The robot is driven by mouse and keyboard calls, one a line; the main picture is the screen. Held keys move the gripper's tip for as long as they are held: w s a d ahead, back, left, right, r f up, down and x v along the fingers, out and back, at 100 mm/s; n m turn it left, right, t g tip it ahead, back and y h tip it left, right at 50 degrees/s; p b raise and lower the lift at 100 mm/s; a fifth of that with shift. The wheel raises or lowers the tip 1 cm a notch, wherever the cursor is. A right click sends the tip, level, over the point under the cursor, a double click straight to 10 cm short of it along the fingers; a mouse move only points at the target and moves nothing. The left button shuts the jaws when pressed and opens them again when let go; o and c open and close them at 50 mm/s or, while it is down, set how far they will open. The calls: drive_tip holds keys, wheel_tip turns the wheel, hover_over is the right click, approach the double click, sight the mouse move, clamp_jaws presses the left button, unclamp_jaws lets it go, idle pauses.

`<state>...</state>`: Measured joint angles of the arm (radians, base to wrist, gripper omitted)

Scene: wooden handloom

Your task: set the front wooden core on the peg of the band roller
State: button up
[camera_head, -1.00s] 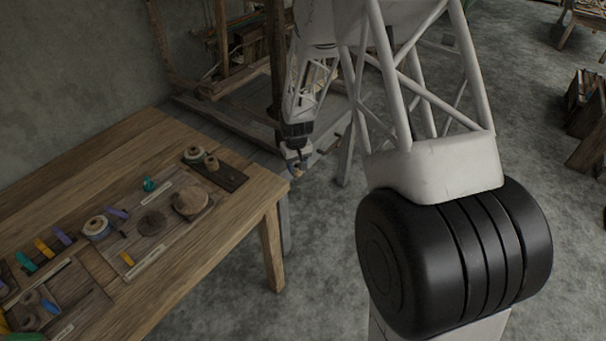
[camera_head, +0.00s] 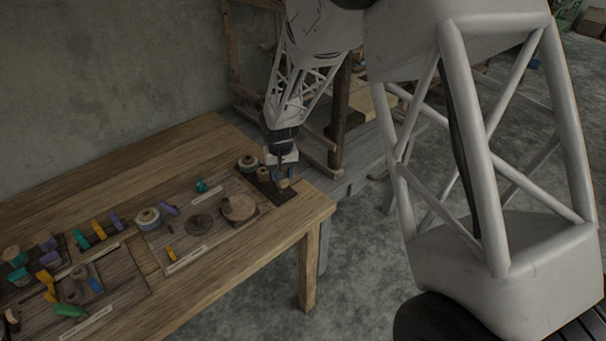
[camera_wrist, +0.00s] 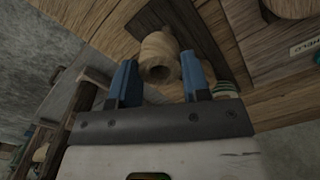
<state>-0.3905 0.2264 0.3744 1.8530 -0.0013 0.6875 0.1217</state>
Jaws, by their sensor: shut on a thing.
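A pale wooden core (camera_wrist: 157,50) with a hole in its end is between the blue fingertips of my gripper (camera_wrist: 158,80) in the wrist view. My gripper is shut on it. In the head view my gripper (camera_head: 282,168) is at the right end of a dark board (camera_head: 258,186) on the table, with the core (camera_head: 283,183) below it. I cannot tell whether the core touches the board. I cannot make out the band roller or its peg for certain; a peg under the core would be hidden.
Two spools stand on the dark board, one banded (camera_head: 247,162) and one plain (camera_head: 263,174), close left of my gripper. A round wooden disc (camera_head: 239,208) lies nearer the table's front. The wooden table's (camera_head: 316,208) right corner is bare. A loom frame (camera_head: 342,110) stands behind.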

drive_tip(key=s+a+r, duration=0.1)
drive_tip(key=s+a, duration=0.1)
drive_tip(key=a, duration=0.3)
drive_tip(key=s+a+r, duration=0.1)
drive_tip(key=s+a, duration=0.1)
drive_tip(key=a, duration=0.3)
drive_tip(key=s+a+r, duration=0.2)
drive_tip(key=s+a, duration=0.1)
drive_tip(key=a, duration=0.2)
hover_over(196, 217)
drive_tip(key=shift+w+r, duration=0.1)
drive_tip(key=shift+r, duration=0.35)
drive_tip(key=shift+f, duration=0.2)
drive_tip(key=shift+f, duration=2.75)
drive_tip(key=shift+f, duration=0.7)
drive_tip(key=o, duration=1.2)
drive_tip(key=shift+o, duration=0.2)
